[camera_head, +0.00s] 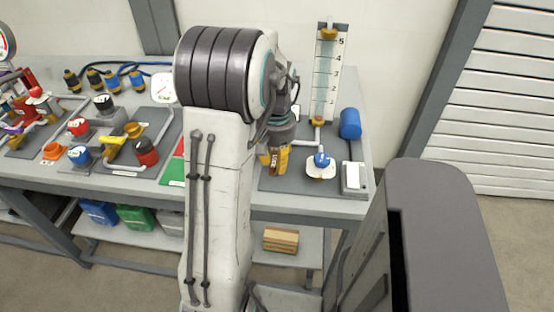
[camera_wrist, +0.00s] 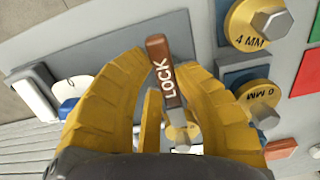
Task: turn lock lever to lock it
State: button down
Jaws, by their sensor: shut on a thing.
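The lock lever (camera_wrist: 161,68) is a brown bar marked LOCK. It stands between the yellow fingers of my gripper (camera_wrist: 158,80) in the wrist view, its far end reaching past the fingertips. My gripper is shut on it. A hex-headed pivot with a yellow disc (camera_wrist: 180,133) shows near the lever's near end, partly hidden between the fingers. In the head view my gripper (camera_head: 275,158) is down at the right part of the bench, and my arm hides much of the area around it; the lever is hard to make out there.
Two yellow discs, 4 MM (camera_wrist: 248,38) and 6 MM (camera_wrist: 262,92), sit to the right of the lever. A gauge tube (camera_head: 326,75), a blue cylinder (camera_head: 350,123), a blue-handled valve (camera_head: 322,158) and a white box (camera_head: 353,176) stand right of my gripper. Valves crowd the bench's left.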

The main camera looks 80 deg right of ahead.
aim_at(276, 161)
jog(key=shift+f, duration=0.1)
jog(key=c, duration=0.9)
grip_release()
notch_tip(276, 161, up, 12)
jog(key=shift+r, duration=0.1)
dwell(0.8)
